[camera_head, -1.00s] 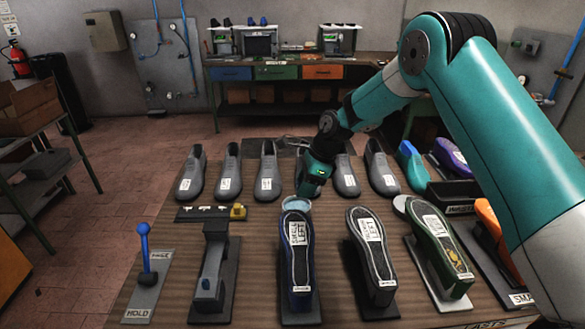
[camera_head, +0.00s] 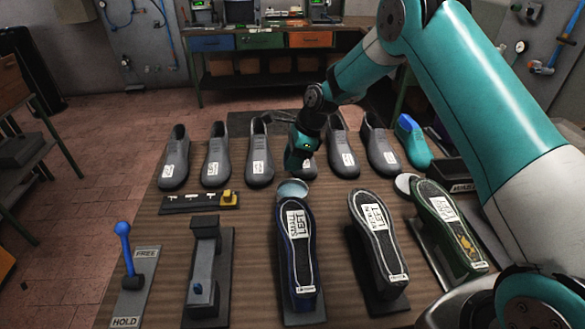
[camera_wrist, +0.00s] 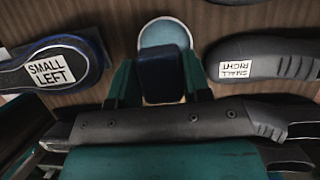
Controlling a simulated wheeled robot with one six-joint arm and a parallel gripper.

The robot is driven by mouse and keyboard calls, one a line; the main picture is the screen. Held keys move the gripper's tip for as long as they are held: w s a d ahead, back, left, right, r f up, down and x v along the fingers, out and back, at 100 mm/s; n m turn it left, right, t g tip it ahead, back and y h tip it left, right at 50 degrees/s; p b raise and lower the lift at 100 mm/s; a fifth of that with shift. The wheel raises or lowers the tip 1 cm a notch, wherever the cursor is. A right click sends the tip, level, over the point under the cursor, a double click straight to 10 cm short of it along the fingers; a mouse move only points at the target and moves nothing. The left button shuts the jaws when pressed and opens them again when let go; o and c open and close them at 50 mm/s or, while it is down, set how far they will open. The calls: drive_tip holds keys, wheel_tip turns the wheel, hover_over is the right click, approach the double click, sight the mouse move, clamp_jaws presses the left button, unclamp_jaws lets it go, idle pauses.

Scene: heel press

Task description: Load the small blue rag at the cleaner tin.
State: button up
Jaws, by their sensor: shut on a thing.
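My gripper (camera_head: 297,166) is just behind and above the round cleaner tin (camera_head: 293,189), which has a light-blue top. In the wrist view my gripper (camera_wrist: 163,82) is shut on a dark blue block-like thing, which I take to be the small blue rag (camera_wrist: 167,72). The rag overlaps the near part of the tin (camera_wrist: 164,31) in that view. I cannot tell whether the rag touches the tin. In the head view the rag is too small to make out.
The "SMALL LEFT" sole (camera_head: 299,250) stands just in front of the tin. A grey sole (camera_head: 378,235) and a green-edged sole (camera_head: 447,225) stand to its right. Several grey shoes (camera_head: 260,155) line the back. A blue-knobbed lever (camera_head: 124,245) is front left.

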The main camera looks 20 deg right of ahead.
sight(288, 193)
wheel_tip(288, 193, down, 3)
drive_tip(key=shift+f+b, duration=0.2)
drive_tip(key=shift+b, duration=0.25)
wheel_tip(288, 193, down, 6)
drive_tip(key=b, duration=0.4)
drive_tip(key=shift+b, duration=0.35)
drive_tip(key=shift+s+f, duration=0.1)
drive_tip(key=shift+f, duration=0.35)
idle(1.6)
drive_tip(key=shift+r+p, duration=2.6)
drive_tip(key=shift+r, duration=0.95)
